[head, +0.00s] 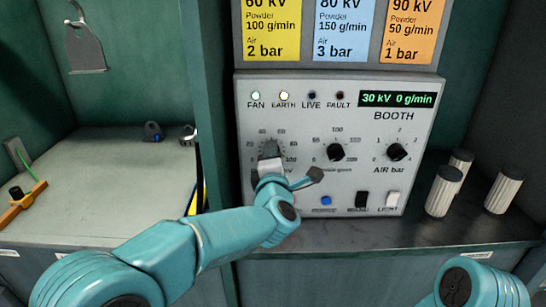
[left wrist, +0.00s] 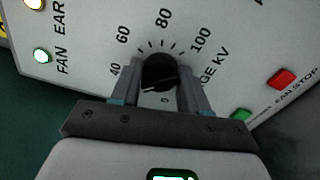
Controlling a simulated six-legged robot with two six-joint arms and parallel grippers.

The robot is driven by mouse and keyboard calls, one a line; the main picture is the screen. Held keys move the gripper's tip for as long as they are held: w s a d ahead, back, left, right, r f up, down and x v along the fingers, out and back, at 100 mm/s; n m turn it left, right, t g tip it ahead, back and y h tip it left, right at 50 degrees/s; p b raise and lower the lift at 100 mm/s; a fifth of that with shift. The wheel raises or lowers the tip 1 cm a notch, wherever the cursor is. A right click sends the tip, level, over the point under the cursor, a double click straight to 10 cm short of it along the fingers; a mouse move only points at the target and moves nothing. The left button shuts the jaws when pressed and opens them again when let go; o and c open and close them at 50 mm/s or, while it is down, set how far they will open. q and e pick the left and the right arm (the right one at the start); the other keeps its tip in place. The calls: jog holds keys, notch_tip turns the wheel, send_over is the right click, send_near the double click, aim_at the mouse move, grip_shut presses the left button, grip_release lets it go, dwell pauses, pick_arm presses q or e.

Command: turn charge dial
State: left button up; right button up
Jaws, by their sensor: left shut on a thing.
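The charge dial (head: 270,147) is a black knob with a kV scale at the left of the grey booth panel (head: 365,185). In the left wrist view the dial (left wrist: 158,72) sits between the two fingers of my left gripper (left wrist: 157,82), which is shut on it. In the head view my left gripper (head: 270,163) covers the lower part of the dial. The green display (head: 397,99) reads 30 kV 0 g/min. My right gripper is out of view; only part of its arm shows at bottom right.
Two more knobs, powder (head: 335,152) and air (head: 397,152), sit right of the dial. Below are a blue button (head: 326,200) and switches. Several ribbed cylinders (head: 443,190) stand at right. Yellow, blue and orange setting cards (head: 342,30) hang above. The FAN lamp (head: 255,96) is lit.

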pick_arm(q)
jog(key=m+p, duration=0.3)
jog(key=m, duration=0.6)
jog(key=m+p, duration=0.3)
jog(key=m, duration=0.6)
jog(key=m+p, duration=0.4)
jog(key=m, duration=0.5)
jog(key=shift+a+f, duration=0.25)
jog(key=shift+a, duration=0.05)
jog(key=o, duration=1)
